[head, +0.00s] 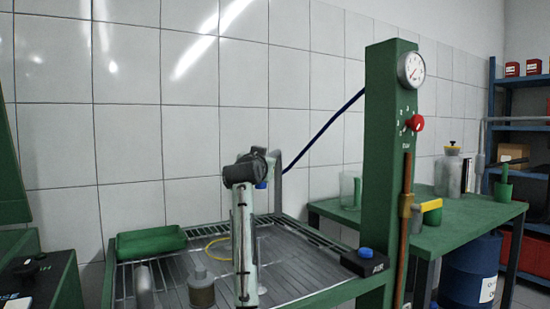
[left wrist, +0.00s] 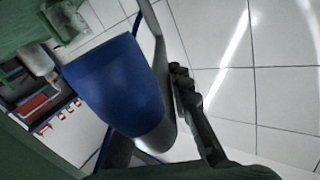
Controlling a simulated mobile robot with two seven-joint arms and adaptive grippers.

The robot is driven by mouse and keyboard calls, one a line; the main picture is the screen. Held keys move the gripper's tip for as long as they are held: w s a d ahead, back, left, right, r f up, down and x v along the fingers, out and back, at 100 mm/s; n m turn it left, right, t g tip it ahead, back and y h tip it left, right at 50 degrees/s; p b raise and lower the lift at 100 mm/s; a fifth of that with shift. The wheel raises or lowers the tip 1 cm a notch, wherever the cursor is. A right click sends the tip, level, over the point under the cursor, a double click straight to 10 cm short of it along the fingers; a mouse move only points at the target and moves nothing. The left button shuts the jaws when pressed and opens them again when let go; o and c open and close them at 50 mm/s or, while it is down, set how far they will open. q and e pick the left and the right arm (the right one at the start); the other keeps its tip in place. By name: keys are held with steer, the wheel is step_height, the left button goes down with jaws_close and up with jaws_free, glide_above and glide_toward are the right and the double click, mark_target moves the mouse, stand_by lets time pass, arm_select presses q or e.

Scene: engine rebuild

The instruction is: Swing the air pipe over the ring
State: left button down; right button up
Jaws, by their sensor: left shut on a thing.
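The grey air pipe (head: 277,188) stands upright at the far side of the wire-rack bench, partly hidden by my left arm. A blue end piece (head: 262,184) shows just beneath my left gripper (head: 266,163). In the left wrist view the blue piece (left wrist: 120,85) is large and close, with the curved grey pipe (left wrist: 158,55) beside it. My left gripper (left wrist: 180,105) is shut on the air pipe. A thin yellow ring (head: 212,247) lies on the bench, left of my arm and apart from the pipe; its right part is hidden. My right gripper is not in view.
A green post (head: 382,150) with a gauge and red knob stands right of the arm. A dark blue hose (head: 325,130) runs behind it. A second green bench (head: 460,215) stands right.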

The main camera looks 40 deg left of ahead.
arm_select(q)
steer(key=shift+s+a, duration=0.15)
steer(key=shift+a, duration=0.1)
steer(key=c, duration=1.4)
jaws_free()
steer(key=shift+o, duration=0.2)
steer(key=v, duration=1.2)
steer(key=shift+a, duration=0.1)
